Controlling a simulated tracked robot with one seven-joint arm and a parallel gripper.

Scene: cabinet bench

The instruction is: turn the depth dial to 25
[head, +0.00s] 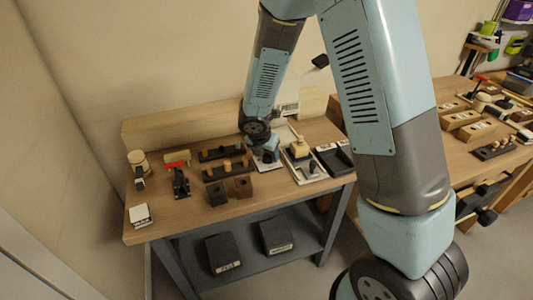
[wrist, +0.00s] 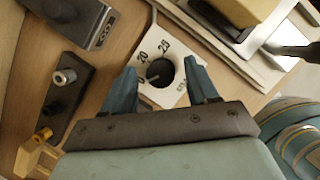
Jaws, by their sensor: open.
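The depth dial (wrist: 160,73) is a dark round knob on a white plate (wrist: 178,98) marked 20 and 25 in the wrist view. A pale mark shows on the dial's left side, below the 20; its exact reading is unclear. My gripper (wrist: 160,68) is open, with one blue finger on each side of the dial. I cannot tell whether either finger touches it. In the head view my gripper (head: 264,150) is low over the bench, hiding the dial and much of its plate (head: 267,164).
The wooden bench (head: 170,212) holds dark blocks with pegs (head: 228,168) left of my gripper and a white-based fixture (head: 303,166) close on its right. A red-topped item (head: 177,158) stands farther left.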

